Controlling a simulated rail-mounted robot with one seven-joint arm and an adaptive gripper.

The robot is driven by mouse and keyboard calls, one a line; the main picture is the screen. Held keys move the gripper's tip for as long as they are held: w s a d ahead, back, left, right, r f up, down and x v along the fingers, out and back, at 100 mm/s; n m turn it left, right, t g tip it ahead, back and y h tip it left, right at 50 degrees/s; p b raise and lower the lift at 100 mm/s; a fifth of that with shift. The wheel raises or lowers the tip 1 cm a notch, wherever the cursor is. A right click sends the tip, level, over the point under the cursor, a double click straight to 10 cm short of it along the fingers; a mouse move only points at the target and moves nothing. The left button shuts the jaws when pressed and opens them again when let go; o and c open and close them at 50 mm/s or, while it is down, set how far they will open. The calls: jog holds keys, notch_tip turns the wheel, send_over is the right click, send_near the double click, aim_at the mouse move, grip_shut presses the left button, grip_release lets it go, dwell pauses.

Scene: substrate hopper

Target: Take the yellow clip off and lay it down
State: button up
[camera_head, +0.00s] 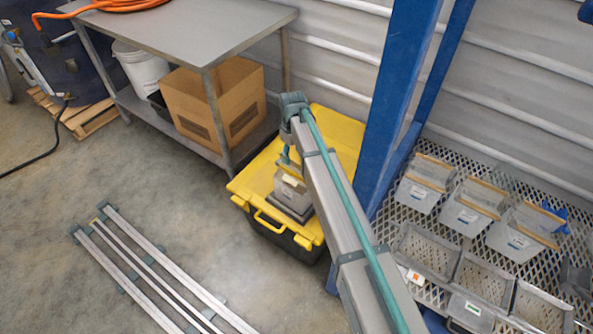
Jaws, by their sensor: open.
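My arm reaches up from the lower right and bends over the yellow lid of a black tool chest (341,137). Below the bend, my gripper (287,164) shows only as a small part beside the arm link, which hides most of it. It is open. A small grey container (291,196) with a pale label stands on the chest lid, just below the gripper. The arm covers part of its right side. I cannot make out the yellow clip apart from the yellow lid, nor whether the gripper touches anything.
A grey metal table (185,30) with a cardboard box (212,105) on its lower shelf stands left of the chest. A blue post (401,90) rises close on the right. A mesh shelf (440,145) beyond it holds several grey bins. Metal rails (150,265) lie on the floor.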

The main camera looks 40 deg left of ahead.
jog(key=shift+s+a+f+p, duration=0.1)
jog(key=shift+f+p, duration=0.45)
jog(key=shift+f, duration=3.05)
jog(key=c, duration=1.2)
notch_tip(320, 180, up, 10)
jog(key=shift+r+b, duration=0.1)
jog(key=shift+b, duration=0.5)
jog(key=shift+r+p, duration=2.05)
jog(key=shift+r, duration=1.4)
